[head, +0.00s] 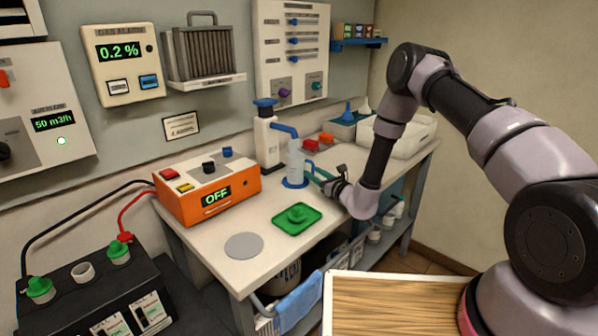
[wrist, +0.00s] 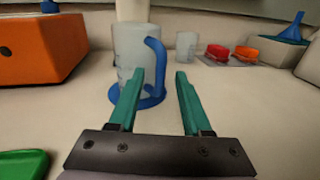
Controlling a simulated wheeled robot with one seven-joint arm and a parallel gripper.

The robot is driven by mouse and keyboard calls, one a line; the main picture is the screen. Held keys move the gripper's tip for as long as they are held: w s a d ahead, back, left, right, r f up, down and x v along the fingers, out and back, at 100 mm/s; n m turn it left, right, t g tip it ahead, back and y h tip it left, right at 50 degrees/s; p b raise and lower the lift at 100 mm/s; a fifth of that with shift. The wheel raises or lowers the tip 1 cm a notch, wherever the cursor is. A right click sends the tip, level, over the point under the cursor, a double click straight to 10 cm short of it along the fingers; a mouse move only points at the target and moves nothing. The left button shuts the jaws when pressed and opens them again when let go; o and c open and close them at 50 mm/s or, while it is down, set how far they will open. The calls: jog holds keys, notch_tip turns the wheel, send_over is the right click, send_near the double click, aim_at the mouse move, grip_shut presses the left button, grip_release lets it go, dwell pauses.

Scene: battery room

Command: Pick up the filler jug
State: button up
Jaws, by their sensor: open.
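The filler jug (head: 295,164) is a translucent pale cylinder with a blue handle, upright on a round blue base on the bench. In the wrist view the jug (wrist: 133,58) stands just ahead and slightly left, with its blue handle on the right side. My gripper (head: 318,175) comes in from the right at low height, close to the jug. In the wrist view my gripper (wrist: 157,85) is open, with its teal fingers apart and nothing held. The left finger overlaps the jug's base in the picture; I cannot tell whether they touch.
A white pump bottle (head: 268,142) stands just behind the jug. An orange charger (head: 206,187) is to the left, and a green tray (head: 297,219) lies in front. Red and orange caps (wrist: 232,53) and a pale cup (wrist: 186,46) are farther back. The bench (head: 262,212) front is partly clear.

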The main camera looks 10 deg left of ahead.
jog(key=shift+c, duration=0.3)
grip_shut()
dwell(1.1)
